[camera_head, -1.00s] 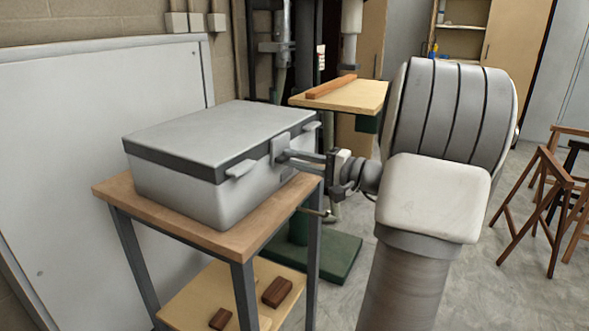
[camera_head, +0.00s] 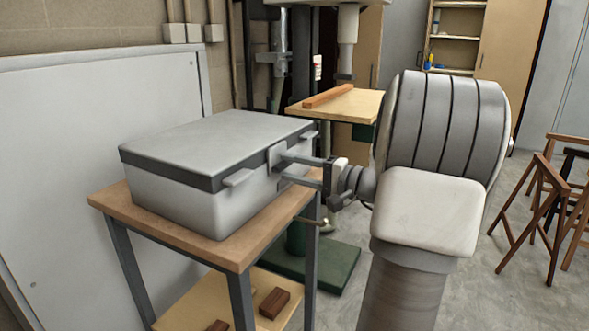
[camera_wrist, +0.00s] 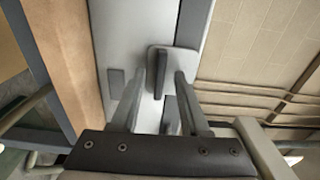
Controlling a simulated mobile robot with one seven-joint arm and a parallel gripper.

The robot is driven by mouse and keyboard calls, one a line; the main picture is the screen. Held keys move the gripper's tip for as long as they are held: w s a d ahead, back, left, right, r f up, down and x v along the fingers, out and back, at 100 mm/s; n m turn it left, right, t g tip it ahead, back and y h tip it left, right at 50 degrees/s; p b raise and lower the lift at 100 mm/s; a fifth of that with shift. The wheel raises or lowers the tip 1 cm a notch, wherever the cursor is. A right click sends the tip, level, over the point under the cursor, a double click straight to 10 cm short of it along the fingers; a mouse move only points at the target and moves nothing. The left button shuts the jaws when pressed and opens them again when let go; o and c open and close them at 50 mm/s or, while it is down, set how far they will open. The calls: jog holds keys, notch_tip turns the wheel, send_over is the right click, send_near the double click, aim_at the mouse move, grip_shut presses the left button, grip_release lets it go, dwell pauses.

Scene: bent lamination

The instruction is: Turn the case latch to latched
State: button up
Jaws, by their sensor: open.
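The grey case (camera_head: 205,195) with a dark band under its lid sits shut on a small wooden-topped stand. Its latch plate (camera_head: 274,158) is on the front face, across the lid seam. In the wrist view the latch (camera_wrist: 160,74) is a dark bar on a pale plate, roughly parallel to the dark band. My gripper (camera_head: 282,166) is at the latch, pointing into the case front. In the wrist view my gripper (camera_wrist: 159,76) is open, with one finger on each side of the bar. Whether either finger touches it I cannot tell.
Two ledge-like tabs (camera_head: 238,178) stick out of the case front, either side of the latch. The stand's wooden top (camera_head: 245,247) lies below my gripper. A drill press table (camera_head: 360,104) stands behind, and wooden trestles (camera_head: 545,190) at the right.

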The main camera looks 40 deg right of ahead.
jog(key=shift+s, duration=0.1)
jog(key=p+v, duration=0.3)
jog(key=v, duration=1.4)
jog(key=shift+p, duration=0.4)
